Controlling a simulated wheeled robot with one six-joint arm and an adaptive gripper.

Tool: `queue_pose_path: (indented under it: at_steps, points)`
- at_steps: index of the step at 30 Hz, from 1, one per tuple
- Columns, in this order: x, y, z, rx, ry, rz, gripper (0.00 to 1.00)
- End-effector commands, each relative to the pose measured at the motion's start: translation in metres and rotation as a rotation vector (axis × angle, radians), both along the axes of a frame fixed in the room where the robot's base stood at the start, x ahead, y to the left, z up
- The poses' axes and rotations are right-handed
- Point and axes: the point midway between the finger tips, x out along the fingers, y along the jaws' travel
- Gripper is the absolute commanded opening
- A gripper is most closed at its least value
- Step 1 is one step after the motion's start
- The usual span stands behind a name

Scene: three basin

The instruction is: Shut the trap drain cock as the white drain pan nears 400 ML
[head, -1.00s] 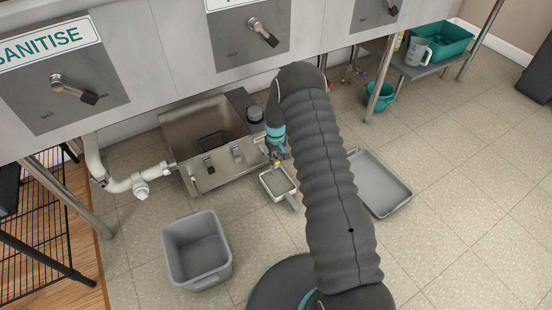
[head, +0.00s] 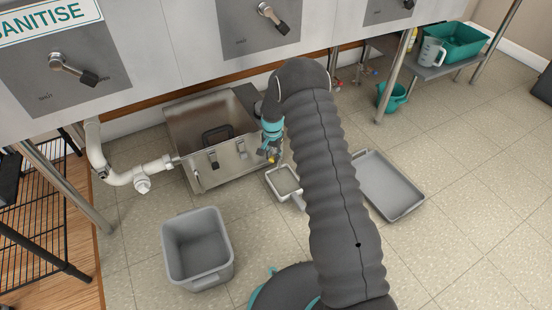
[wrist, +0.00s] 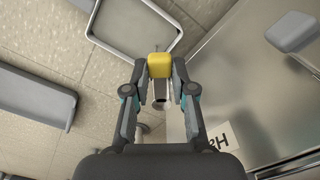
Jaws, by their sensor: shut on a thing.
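The steel trap (head: 232,166) stands on the floor under the sinks. My gripper (head: 270,148) is low at its right front corner. In the wrist view, my gripper (wrist: 160,78) is shut on the yellow handle (wrist: 160,62) of the drain cock, which sits between the two fingertips. The handle also shows as a small yellow spot in the head view (head: 272,159). The white drain pan (head: 273,185) lies on the floor below the cock, partly behind my arm. It also shows at the top of the wrist view (wrist: 100,40). I cannot read its level marks.
A grey bin (head: 197,279) stands in front of the trap. A grey tray (head: 390,185) lies on the floor right of my arm. White pipework (head: 120,178) runs into the trap's left side. A shelf (head: 440,68) holds a jug and a green tub.

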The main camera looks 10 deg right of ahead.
Motion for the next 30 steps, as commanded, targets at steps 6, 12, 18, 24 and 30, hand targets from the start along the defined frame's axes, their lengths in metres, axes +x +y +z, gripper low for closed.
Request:
queue_pose_path:
  at_steps: [6,12,18,24,30]
  points:
    - [0.007,0.008,-0.001,0.001,-0.004,-0.202,0.0]
    - [0.014,0.013,-0.001,0.001,-0.003,-0.379,0.0]
    - [0.019,0.016,0.0,0.0,-0.003,-0.523,0.0]
    - [0.023,0.018,0.0,0.001,-0.003,-0.62,0.0]
    - [0.025,0.018,0.0,0.0,-0.003,-0.67,0.0]
